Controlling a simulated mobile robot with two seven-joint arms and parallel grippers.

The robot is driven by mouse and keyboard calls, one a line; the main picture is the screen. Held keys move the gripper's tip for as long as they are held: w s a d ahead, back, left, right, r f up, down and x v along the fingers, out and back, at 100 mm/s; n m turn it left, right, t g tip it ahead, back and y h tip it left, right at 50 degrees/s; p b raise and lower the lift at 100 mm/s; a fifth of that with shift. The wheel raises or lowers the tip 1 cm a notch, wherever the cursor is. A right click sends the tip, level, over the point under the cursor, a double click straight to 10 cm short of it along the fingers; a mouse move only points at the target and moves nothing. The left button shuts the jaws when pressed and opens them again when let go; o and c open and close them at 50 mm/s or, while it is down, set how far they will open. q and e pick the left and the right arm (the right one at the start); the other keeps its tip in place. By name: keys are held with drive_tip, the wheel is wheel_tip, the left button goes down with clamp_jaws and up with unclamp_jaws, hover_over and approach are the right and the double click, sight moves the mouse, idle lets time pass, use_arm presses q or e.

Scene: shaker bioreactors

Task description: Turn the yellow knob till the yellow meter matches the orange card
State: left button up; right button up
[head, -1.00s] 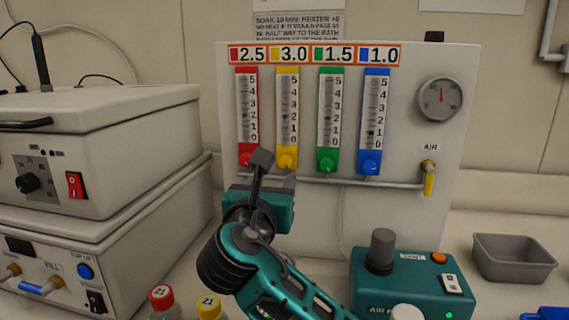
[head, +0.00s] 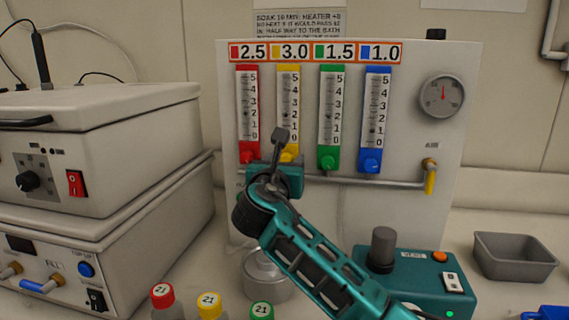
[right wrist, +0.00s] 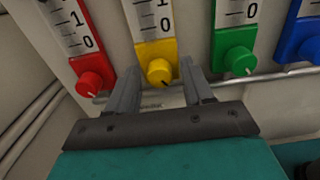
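The yellow meter (head: 289,100) stands second from the left on the white panel. Its dark float appears to sit between 1 and 2. The orange-edged card (head: 292,53) above it shows a yellow square and 3.0. The yellow knob (head: 290,153) is at the meter's foot, partly hidden by my right gripper (head: 283,136) in the head view. In the right wrist view the yellow knob (right wrist: 161,72) lies between the two open fingers, with gaps on both sides. The fingers do not visibly touch it. My left gripper is not in view.
The red knob (right wrist: 89,84) and green knob (right wrist: 237,62) flank the fingers closely. A pipe (head: 390,182) runs below the meters. A teal pump box (head: 430,278), a round metal vessel (head: 268,275) and several capped bottles stand below.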

drive_tip(key=c, duration=0.8)
clamp_jaws()
drive_tip(key=shift+m, duration=0.4)
drive_tip(key=shift+a+m+b, duration=0.1)
drive_tip(key=shift+m+b, duration=0.2)
drive_tip(key=shift+m, duration=6.3)
